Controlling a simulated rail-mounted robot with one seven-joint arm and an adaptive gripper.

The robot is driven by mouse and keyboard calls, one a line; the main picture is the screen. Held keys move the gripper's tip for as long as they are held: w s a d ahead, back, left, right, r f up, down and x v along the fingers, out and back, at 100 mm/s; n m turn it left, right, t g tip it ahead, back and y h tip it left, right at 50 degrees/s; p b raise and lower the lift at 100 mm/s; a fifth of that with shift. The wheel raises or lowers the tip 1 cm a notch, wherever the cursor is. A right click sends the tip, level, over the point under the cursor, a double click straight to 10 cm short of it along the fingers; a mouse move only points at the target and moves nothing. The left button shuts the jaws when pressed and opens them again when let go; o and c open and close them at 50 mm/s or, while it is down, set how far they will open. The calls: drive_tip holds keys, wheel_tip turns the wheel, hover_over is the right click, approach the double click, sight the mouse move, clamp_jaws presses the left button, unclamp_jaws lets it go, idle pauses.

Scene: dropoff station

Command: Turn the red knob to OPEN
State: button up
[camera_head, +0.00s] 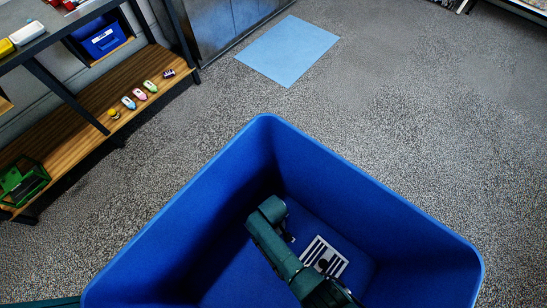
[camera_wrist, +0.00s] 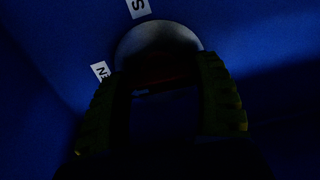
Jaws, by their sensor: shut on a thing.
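The wrist view is very dark. My gripper (camera_wrist: 166,84) has a finger on each side of a dark reddish shape, the red knob (camera_wrist: 158,76), and is shut on it. Most of the knob is hidden in shadow and by the fingers. A rounded grey plate (camera_wrist: 158,37) shows just beyond the knob. A white label (camera_wrist: 138,8) ending in an S-like letter is cut off at the top. Another white label (camera_wrist: 101,71), with part of its letters readable as "EN", lies left of the plate. The knob's pointing direction cannot be told. In the head view, the knob and fingers are hidden.
A large blue bin (camera_head: 265,122) surrounds my arm, its walls close by. A white card with dark stripes (camera_head: 324,256) shows inside it. A shelf (camera_head: 85,125) with small items stands at left. A light blue mat (camera_head: 288,50) lies on the floor. Floor at right is clear.

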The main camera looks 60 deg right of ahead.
drive_tip(key=shift+w+r, duration=0.15)
drive_tip(key=o, duration=1.2)
wheel_tip(320, 180, up, 12)
drive_tip(key=shift+f, duration=0.1)
wheel_tip(320, 180, up, 16)
drive_tip(key=p, duration=1.9)
wheel_tip(320, 180, up, 16)
drive_tip(key=p, duration=1.8)
